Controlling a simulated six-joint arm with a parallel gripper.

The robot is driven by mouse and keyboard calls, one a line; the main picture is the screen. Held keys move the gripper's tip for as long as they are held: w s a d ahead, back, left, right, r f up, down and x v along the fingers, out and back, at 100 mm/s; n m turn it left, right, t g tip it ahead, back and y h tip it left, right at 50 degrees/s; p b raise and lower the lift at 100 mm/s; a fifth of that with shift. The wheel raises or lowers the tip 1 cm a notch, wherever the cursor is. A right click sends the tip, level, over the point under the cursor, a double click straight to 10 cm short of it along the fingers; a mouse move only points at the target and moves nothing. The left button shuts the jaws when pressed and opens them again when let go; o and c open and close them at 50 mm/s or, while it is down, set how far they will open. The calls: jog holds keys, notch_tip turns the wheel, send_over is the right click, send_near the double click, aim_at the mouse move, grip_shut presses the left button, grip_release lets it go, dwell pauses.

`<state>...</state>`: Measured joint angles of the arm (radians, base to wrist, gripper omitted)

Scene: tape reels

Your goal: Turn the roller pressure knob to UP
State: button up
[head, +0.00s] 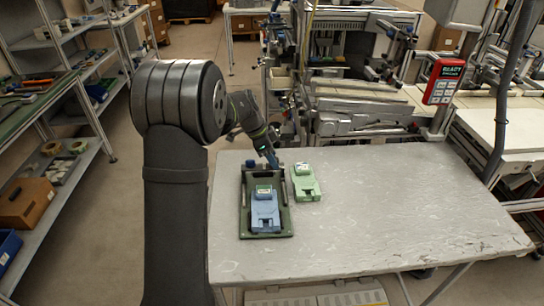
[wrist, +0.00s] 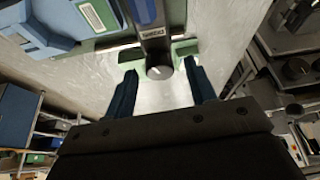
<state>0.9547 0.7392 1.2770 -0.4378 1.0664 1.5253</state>
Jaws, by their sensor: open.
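A dark round knob (wrist: 160,72) with a pale pointer line shows in the wrist view, at the end of a dark bar on a green fixture. It appears between the two blue fingertips of my gripper (wrist: 160,67), which is open, with clear gaps on both sides. I cannot read UP or any other setting mark. In the head view my gripper (head: 270,158) is over the far end of the green fixture (head: 246,228) on the table, and the knob is too small to make out there.
A blue device (head: 265,216) lies in the fixture, and a pale green device (head: 305,185) lies to its right. The grey table (head: 400,220) is clear on the right. Machinery (head: 365,110) stands behind it, with a red READY display (head: 444,82). Shelves (head: 60,180) stand left.

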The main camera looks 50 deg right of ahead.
jog(key=shift+f, duration=0.15)
jog(key=c, duration=1)
